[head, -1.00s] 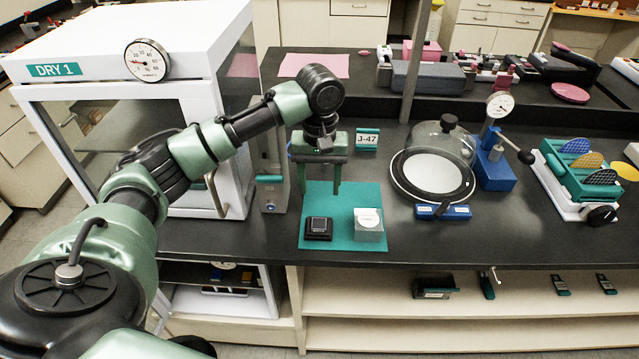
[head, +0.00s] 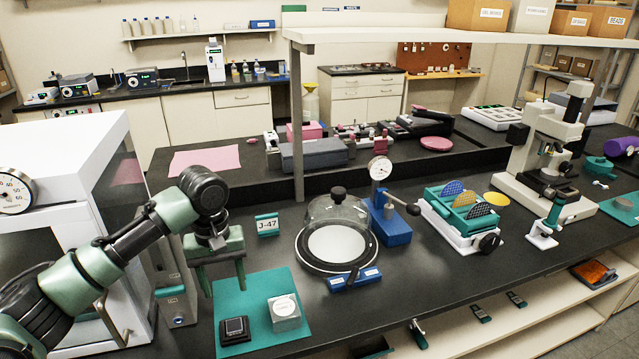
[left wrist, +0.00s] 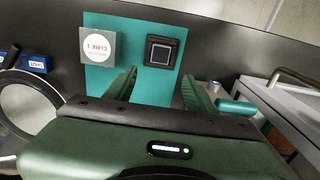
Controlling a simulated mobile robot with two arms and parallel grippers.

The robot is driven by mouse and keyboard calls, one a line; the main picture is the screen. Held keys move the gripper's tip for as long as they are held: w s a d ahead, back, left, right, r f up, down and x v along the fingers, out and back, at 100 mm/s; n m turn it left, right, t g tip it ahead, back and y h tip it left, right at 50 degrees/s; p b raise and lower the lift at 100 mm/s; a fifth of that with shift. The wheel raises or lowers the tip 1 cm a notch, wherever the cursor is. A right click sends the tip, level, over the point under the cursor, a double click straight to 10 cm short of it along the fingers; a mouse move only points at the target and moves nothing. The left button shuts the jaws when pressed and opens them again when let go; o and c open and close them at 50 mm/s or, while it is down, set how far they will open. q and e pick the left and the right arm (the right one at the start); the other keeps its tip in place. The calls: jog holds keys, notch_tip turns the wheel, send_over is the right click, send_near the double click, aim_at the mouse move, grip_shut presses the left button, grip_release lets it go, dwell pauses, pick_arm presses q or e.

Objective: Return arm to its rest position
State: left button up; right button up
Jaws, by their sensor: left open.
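My left gripper (head: 225,284) comes in from the left in the head view. Its green fingers point down, apart and empty, above the back of a teal mat (head: 258,345). My right gripper does not show.
The white DRY cabinet (head: 70,170) stands left, close to my arm. A J-47 tag (head: 267,225), a glass bell jar (head: 338,215), a blue gauge stand (head: 385,215) and a teal wafer rack (head: 462,215) stand to the right.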

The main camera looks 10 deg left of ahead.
pick_arm(q)
jog(key=s+d+f+m+t+h, duration=0.25)
jog(key=s+d+f+m, duration=0.55)
jog(key=s+d+f, duration=0.9)
jog(key=s+a+r+t+y, duration=0.1)
jog(key=s+a+y, duration=0.1)
jog(key=s+a, duration=0.45)
jog(key=s+d+f+g+b, duration=0.1)
jog(key=s+f, duration=0.1)
jog(key=f, duration=1.3)
jog(key=s+f+b, duration=0.1)
jog(key=s+f, duration=0.2)
jog(key=f, duration=1.2)
jog(key=s+a+f+g+b, duration=0.1)
jog(key=s+a+f, duration=0.1)
jog(key=s+f, duration=1.3)
jog(key=shift+s+a+f+m+b, duration=0.3)
jog(key=shift+s+f+m+b, duration=0.05)
jog(key=shift+f+m, duration=0.1)
